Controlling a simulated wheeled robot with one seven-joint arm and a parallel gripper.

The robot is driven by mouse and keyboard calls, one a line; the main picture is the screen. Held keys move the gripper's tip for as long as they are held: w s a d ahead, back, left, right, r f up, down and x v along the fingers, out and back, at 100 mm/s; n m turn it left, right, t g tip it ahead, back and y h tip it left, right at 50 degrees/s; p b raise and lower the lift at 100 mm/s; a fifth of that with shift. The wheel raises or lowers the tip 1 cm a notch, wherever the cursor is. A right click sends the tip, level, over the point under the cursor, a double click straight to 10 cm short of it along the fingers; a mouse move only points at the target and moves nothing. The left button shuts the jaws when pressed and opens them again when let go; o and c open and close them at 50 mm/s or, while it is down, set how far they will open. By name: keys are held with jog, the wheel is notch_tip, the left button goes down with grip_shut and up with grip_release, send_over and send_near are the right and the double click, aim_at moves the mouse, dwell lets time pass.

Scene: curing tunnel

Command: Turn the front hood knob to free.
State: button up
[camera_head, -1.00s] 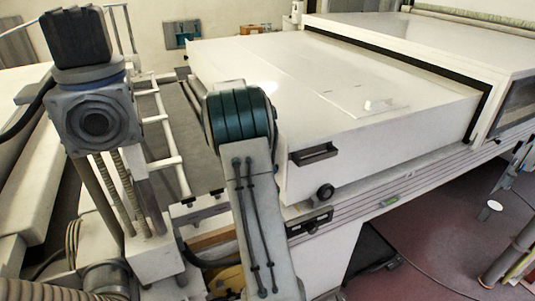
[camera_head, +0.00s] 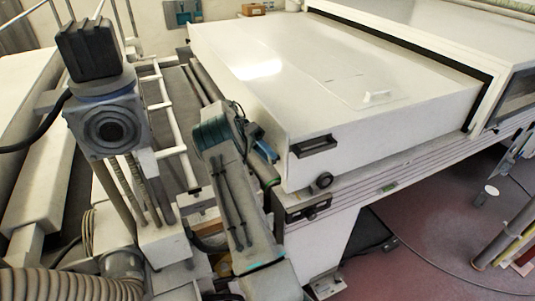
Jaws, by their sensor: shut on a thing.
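The white hood (camera_head: 275,75) is a wide, low cover with a black handle (camera_head: 315,147) on its front face. A small round black knob (camera_head: 321,181) sits below the handle, low on the hood front, clear of my arm. Its setting cannot be read. My gripper (camera_head: 265,151) shows only in part, beyond my teal arm joint, beside the hood's left side and left of this knob, apart from it. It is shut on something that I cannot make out. A blue piece shows there, and the fingertips are mostly hidden.
A rail (camera_head: 400,187) with a small black panel (camera_head: 306,210) runs under the hood. A ladder-like white frame (camera_head: 172,130) with rollers lies left of the hood.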

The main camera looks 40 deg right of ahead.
dwell(0.3)
jog(key=o, duration=1)
